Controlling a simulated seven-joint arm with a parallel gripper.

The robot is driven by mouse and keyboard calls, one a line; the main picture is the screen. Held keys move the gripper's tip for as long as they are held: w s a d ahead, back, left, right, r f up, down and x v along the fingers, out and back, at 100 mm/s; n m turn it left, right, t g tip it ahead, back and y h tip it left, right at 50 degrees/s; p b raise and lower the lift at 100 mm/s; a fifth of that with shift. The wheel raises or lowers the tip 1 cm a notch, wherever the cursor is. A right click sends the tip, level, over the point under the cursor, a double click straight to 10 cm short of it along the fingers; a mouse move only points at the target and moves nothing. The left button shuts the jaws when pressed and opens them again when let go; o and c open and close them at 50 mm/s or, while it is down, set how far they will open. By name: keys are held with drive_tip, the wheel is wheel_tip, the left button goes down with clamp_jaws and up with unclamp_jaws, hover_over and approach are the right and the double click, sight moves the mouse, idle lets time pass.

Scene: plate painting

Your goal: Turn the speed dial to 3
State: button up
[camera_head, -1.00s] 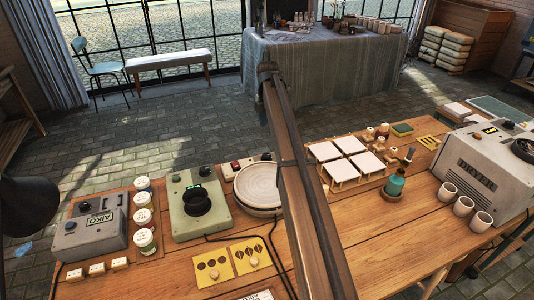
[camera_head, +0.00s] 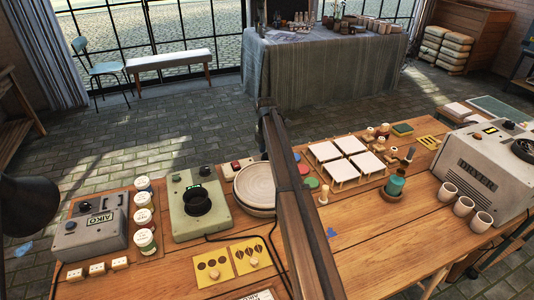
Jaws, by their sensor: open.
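No dial in the head view shows a readable "speed" label or number, so I cannot tell which is the speed dial. A green box (camera_head: 197,205) with a large black round part on top and a small lit green display stands at the left of the bench. In front of it lie two yellow cards, each with a pale knob: a left knob (camera_head: 214,274) beside dark round marks and a right knob (camera_head: 254,262) beside dark pointed marks. A grey AIKO box (camera_head: 90,228) has small dark controls. My dark arm link crosses the bench centre; my gripper is not visible.
A round pale plate stack (camera_head: 256,186) sits right of the green box. White jars (camera_head: 144,218) stand left of it. White square tiles (camera_head: 347,158) lie on a rack. The dryer (camera_head: 484,160) and three cups (camera_head: 464,206) are at right. The front right bench (camera_head: 390,250) is clear.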

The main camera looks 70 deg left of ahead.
drive_tip(key=shift+f, duration=0.35)
drive_tip(key=c, duration=1)
